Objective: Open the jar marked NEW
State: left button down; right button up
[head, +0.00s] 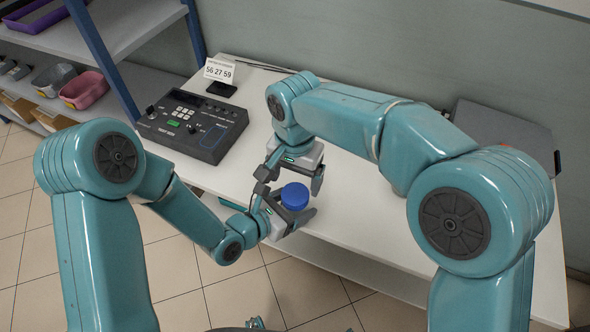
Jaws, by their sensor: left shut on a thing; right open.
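A jar with a blue lid (295,196) is near the front edge of the white table. Its body is mostly hidden by the fingers around it, and no NEW marking is readable. My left gripper (289,214) is shut on the jar below the lid. My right gripper (290,184) is open, just above and behind the lid, with its fingers spread to either side. I cannot tell whether those fingers touch the lid. The lid appears to be on the jar.
A dark test unit (194,125) and a small display card (219,71) stand at the table's back left. A grey case (502,135) lies at the back right. A shelf (120,30) with bins is at the far left. The white tabletop (345,215) has clear room.

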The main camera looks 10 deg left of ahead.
aim_at(295, 193)
notch_tip(295, 193, down, 5)
jog(key=shift+r, duration=0.1)
jog(key=c, duration=1.1)
jog(key=shift+n, duration=1.3)
jog(key=shift+r, duration=0.25)
jog(key=shift+r, duration=0.9)
